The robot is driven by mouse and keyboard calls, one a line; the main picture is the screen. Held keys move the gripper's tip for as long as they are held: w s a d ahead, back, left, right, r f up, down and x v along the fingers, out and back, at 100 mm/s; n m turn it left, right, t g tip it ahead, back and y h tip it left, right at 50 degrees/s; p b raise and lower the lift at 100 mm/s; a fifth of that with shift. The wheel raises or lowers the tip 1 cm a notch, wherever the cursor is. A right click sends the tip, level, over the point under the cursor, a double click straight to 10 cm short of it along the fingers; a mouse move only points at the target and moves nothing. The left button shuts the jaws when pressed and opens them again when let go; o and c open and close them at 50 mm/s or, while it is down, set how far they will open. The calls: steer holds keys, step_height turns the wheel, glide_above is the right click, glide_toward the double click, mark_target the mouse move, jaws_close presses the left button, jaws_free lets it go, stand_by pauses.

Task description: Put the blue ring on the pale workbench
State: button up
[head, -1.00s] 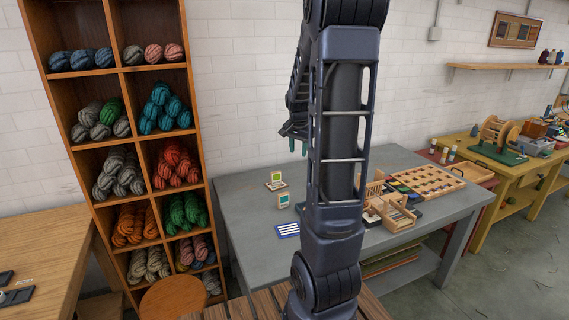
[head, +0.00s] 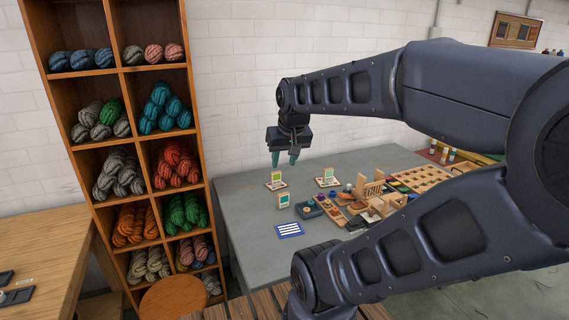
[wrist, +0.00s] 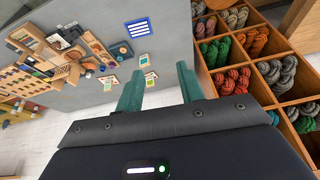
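My gripper (head: 284,160) hangs in the air over the back left part of the grey table (head: 245,205), pointing down. Its two teal fingers are apart with nothing between them, as the wrist view also shows (wrist: 160,84). I cannot make out a blue ring for certain. A small blue tray (head: 309,211) with small items sits on the grey table, and it shows in the wrist view (wrist: 122,51). A light wooden workbench (head: 35,240) stands at the far left; I cannot tell whether it is the pale workbench.
Wooden racks and a compartment tray (head: 428,180) stand to the right. A tall shelf of wool skeins (head: 135,150) rises at left. A round stool (head: 173,296) stands before it.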

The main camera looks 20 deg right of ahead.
steer(key=shift+o, duration=0.3)
steer(key=shift+s+a+f+n, duration=0.1)
steer(key=shift+s+a+n, duration=0.15)
steer(key=shift+s, duration=0.3)
steer(key=shift+s+a+n, duration=0.15)
steer(key=shift+s+a, duration=0.05)
steer(key=shift+s, duration=0.3)
steer(key=w+d+f+m, duration=0.1)
steer(key=w+d+m, duration=0.45)
steer(key=w, duration=0.75)
steer(key=m+g+h, duration=0.3)
steer(key=m+g, duration=0.1)
steer(key=m, duration=0.9)
glide_above(332, 191)
steer(key=s+a, duration=0.2)
steer(key=a, duration=0.2)
step_height(332, 191, down, 30)
steer(key=shift+n, duration=0.25)
steer(key=x, duration=1)
steer(key=shift+w+d+f, duration=0.15)
steer(key=shift+w+d, duration=0.1)
steer(key=shift+d, duration=0.05)
steer(key=c, duration=0.8)
